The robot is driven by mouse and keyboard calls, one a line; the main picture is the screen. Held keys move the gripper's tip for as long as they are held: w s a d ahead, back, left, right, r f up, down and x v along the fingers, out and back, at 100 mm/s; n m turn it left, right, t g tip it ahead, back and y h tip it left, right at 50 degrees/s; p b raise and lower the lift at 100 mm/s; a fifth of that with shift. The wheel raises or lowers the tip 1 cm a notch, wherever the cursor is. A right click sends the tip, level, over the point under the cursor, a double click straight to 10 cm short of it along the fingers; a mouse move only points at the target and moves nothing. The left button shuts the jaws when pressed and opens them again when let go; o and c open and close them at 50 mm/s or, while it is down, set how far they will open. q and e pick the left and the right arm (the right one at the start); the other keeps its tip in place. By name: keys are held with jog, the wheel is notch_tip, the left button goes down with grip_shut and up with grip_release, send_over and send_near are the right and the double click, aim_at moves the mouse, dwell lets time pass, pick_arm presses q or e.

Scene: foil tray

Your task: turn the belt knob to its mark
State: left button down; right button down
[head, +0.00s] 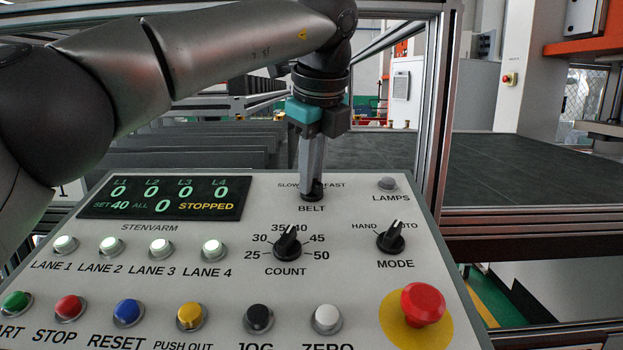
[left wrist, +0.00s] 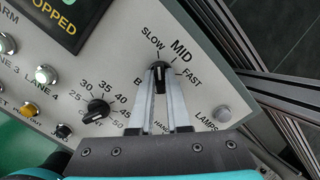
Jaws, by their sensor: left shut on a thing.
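The belt knob (left wrist: 160,76) is a small black knob with a white pointer line, below the words SLOW, MID and FAST. In the left wrist view its pointer is toward the SLOW side, left of MID. In the head view the knob (head: 316,194) is partly hidden by my left gripper (head: 310,190), which comes down on it from above. My left gripper (left wrist: 165,90) is shut on the knob, one finger on each side of it. My right gripper is not in view.
The count knob (head: 288,244) and mode knob (head: 390,239) stand nearer on the panel (head: 340,270). A red emergency button (head: 422,303) sticks up at front right. The display (head: 160,197) reads STOPPED. A metal frame post (head: 436,110) rises to the right of my gripper.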

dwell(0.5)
pick_arm(q)
jog(key=c, duration=0.9)
grip_release()
jog(key=p+v, duration=0.3)
jog(key=v, duration=1.2)
jog(key=shift+d+r, duration=0.1)
jog(key=shift+r, duration=0.05)
